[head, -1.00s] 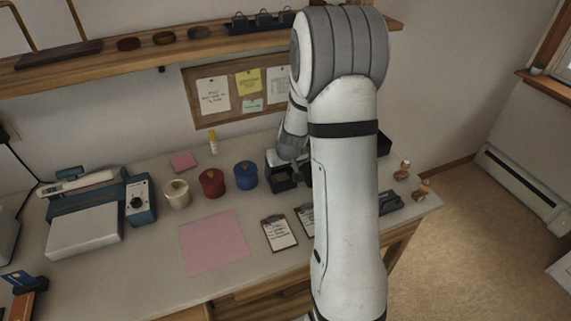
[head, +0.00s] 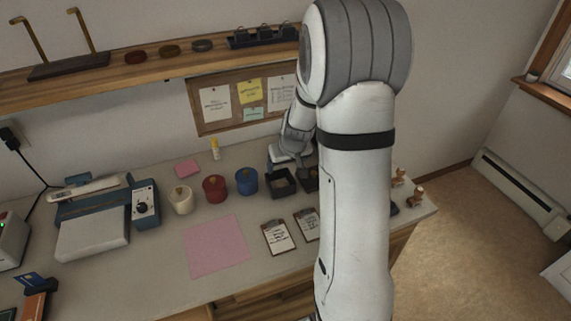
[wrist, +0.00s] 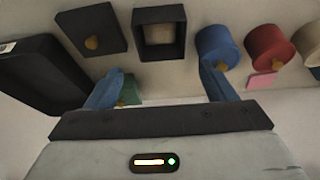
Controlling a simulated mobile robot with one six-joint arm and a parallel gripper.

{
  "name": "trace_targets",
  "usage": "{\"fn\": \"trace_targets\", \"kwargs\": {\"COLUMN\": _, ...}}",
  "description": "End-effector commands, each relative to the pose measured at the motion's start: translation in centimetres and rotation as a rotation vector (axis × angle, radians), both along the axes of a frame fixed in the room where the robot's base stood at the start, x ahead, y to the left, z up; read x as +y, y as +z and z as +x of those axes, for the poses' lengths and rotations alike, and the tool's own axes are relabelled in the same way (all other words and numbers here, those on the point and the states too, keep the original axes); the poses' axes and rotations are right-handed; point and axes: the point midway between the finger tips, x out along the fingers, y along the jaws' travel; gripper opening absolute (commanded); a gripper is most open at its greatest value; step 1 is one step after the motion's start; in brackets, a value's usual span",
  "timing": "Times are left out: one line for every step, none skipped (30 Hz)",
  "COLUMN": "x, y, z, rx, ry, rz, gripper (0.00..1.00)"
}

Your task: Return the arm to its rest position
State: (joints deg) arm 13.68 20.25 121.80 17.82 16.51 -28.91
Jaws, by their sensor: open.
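My gripper (wrist: 160,88) is open in the wrist view, its two blue fingers wide apart with nothing held between them. In the head view my arm stands tall right of centre, bent at the top, with its wrist reaching down behind it over the back of the desk. The fingertips are hard to make out there. The wrist is close to an open dark box (head: 281,190), which also shows in the wrist view (wrist: 160,50) beyond the fingers and apart from them.
On the desk (head: 150,270) stand white (head: 181,203), red (head: 214,191) and blue (head: 247,183) canisters. The wrist view shows a knobbed dark box (wrist: 92,22) and a dark tray (wrist: 20,70). A shelf (head: 130,85) runs above. Two clipboards (head: 278,238) (head: 307,224) lie in front.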

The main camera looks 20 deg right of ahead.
Motion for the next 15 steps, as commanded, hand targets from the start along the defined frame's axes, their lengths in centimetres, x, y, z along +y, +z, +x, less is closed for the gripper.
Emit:
{"fn": "trace_targets", "kwargs": {"x": 0.0, "y": 0.0, "z": 0.0, "rx": 0.000, "ry": 0.000, "rz": 0.000, "gripper": 0.77}}
{"fn": "trace_targets", "kwargs": {"x": 0.0, "y": 0.0, "z": 0.0, "rx": 0.000, "ry": 0.000, "rz": 0.000, "gripper": 0.77}}
{"fn": "trace_targets", "kwargs": {"x": 0.0, "y": 0.0, "z": 0.0, "rx": 0.000, "ry": 0.000, "rz": 0.000, "gripper": 0.77}}
{"fn": "trace_targets", "kwargs": {"x": 0.0, "y": 0.0, "z": 0.0, "rx": 0.000, "ry": 0.000, "rz": 0.000, "gripper": 0.77}}
{"fn": "trace_targets", "kwargs": {"x": 0.0, "y": 0.0, "z": 0.0, "rx": 0.000, "ry": 0.001, "rz": 0.000, "gripper": 0.77}}
{"fn": "trace_targets", "kwargs": {"x": 0.1, "y": 0.1, "z": 0.0, "rx": 0.000, "ry": 0.001, "rz": 0.000, "gripper": 0.77}}
{"fn": "trace_targets", "kwargs": {"x": 0.1, "y": 0.2, "z": 0.0, "rx": 0.000, "ry": 0.001, "rz": 0.001, "gripper": 0.77}}
{"fn": "trace_targets", "kwargs": {"x": 0.3, "y": 0.4, "z": -0.2, "rx": 0.000, "ry": 0.003, "rz": 0.001, "gripper": 0.77}}
{"fn": "trace_targets", "kwargs": {"x": 0.5, "y": 0.8, "z": -0.4, "rx": 0.000, "ry": 0.005, "rz": 0.003, "gripper": 0.77}}
{"fn": "trace_targets", "kwargs": {"x": 0.8, "y": 1.3, "z": -0.6, "rx": -0.001, "ry": 0.007, "rz": 0.006, "gripper": 0.77}}
{"fn": "trace_targets", "kwargs": {"x": 1.2, "y": 1.9, "z": -1.0, "rx": 0.000, "ry": 0.010, "rz": 0.008, "gripper": 0.77}}
{"fn": "trace_targets", "kwargs": {"x": 1.8, "y": 2.8, "z": -1.7, "rx": 0.003, "ry": 0.015, "rz": 0.012, "gripper": 0.77}}
{"fn": "trace_targets", "kwargs": {"x": 2.4, "y": 3.7, "z": -2.3, "rx": 0.006, "ry": 0.021, "rz": 0.016, "gripper": 0.77}}
{"fn": "trace_targets", "kwargs": {"x": 3.0, "y": 4.6, "z": -3.1, "rx": 0.008, "ry": 0.024, "rz": 0.021, "gripper": 0.77}}
{"fn": "trace_targets", "kwargs": {"x": 3.8, "y": 5.7, "z": -4.2, "rx": 0.015, "ry": 0.030, "rz": 0.025, "gripper": 0.77}}
